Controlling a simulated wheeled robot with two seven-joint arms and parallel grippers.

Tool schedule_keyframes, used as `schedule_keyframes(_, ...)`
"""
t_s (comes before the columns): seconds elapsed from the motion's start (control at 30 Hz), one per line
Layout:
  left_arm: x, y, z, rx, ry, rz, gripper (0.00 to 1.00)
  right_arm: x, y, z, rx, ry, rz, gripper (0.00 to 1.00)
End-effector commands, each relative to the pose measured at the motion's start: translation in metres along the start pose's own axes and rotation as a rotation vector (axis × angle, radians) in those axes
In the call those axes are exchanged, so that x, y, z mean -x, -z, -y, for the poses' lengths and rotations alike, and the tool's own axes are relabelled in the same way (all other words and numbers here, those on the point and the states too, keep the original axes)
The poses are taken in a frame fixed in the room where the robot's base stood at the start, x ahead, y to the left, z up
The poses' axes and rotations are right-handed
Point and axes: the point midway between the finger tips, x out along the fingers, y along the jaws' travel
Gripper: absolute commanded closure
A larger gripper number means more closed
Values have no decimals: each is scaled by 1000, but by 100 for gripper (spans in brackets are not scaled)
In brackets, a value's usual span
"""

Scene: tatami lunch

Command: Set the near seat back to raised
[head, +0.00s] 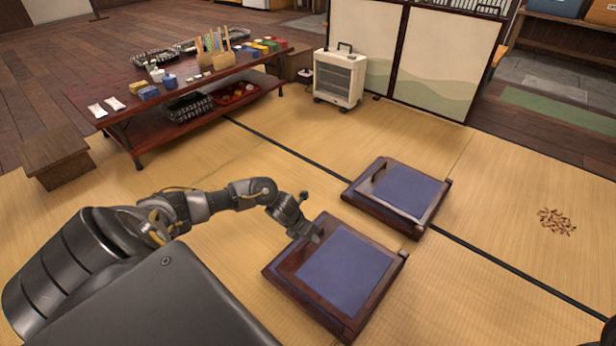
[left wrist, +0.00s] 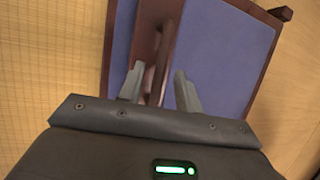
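The near seat (head: 352,325) is a low floor seat of dark wood with a blue panel (head: 345,268), lying flat on the tatami. No upright back shows on it. My left gripper (head: 316,236) is over its far-left edge. In the left wrist view, my left gripper (left wrist: 158,90) is open, with one finger on each side of a dark raised bar (left wrist: 160,62) on a wooden strip (left wrist: 148,35). Gaps show beside the bar; I cannot tell whether either finger touches it. The gripper hides part of that edge in the head view. My right gripper is not in view.
A second, similar flat seat (head: 405,195) lies just beyond, with a bar (head: 379,172) at its left. A low table (head: 110,120) with utensils, a wooden stool (head: 55,155) and a white heater (head: 339,78) stand farther back. Brown bits (head: 556,221) lie at right.

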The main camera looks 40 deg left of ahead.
Motion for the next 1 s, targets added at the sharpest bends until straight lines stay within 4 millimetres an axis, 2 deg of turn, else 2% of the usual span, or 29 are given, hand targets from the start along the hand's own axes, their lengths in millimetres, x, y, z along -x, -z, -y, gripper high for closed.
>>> schedule_keyframes(0.2, 0, 0, 0, 1, 0, 0, 66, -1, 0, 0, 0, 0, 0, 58)
schedule_keyframes(0.47, 0, 0, 0, 1, 0, 0, 100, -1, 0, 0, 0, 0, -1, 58)
schedule_keyframes(0.8, 3, 0, -1, 0, -5, 0, 100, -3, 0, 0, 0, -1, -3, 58)
schedule_keyframes(0.9, 9, 0, -1, -2, -21, -1, 100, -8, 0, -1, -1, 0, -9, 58)
schedule_keyframes(1.0, 22, -1, 0, -6, -52, 0, 100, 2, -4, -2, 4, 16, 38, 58)
